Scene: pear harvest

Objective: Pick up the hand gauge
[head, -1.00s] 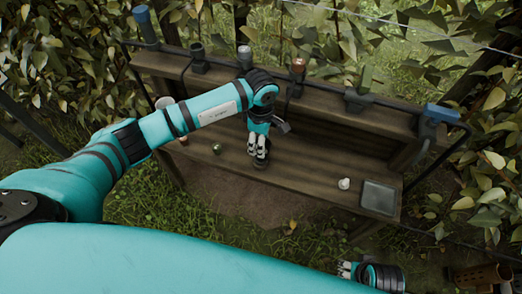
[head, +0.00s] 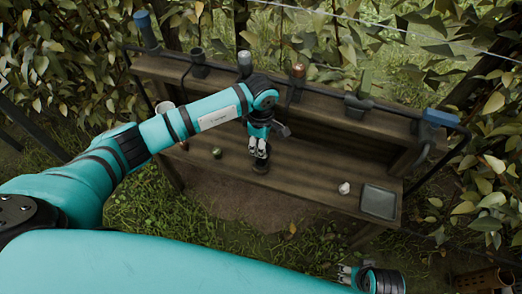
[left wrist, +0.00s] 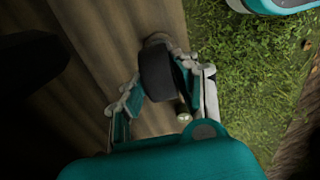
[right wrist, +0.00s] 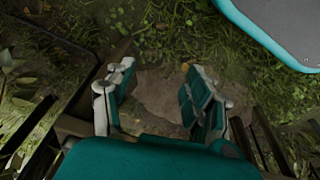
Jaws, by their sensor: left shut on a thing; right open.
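My left gripper (head: 259,150) is low over the wooden bench, shut on a dark, stubby object that I take to be the hand gauge (head: 260,167). In the left wrist view the gauge (left wrist: 157,72) shows as a black round body between the fingers, with a greyish part beyond it. A thin piece with a pale brassy tip (left wrist: 183,117) lies beside it near the right finger. The gauge still appears to be at the bench top; I cannot tell any gap. My right gripper (head: 345,273) is open and empty; the right wrist view shows its spread fingers (right wrist: 157,78) over bare ground.
On the bench (head: 310,187) are a small green round thing (head: 217,153), a small white thing (head: 344,188) and a grey tray (head: 379,203). Holders with tools line the raised back shelf, including a blue-topped one (head: 440,117). A brown basket (head: 484,279) stands lower right.

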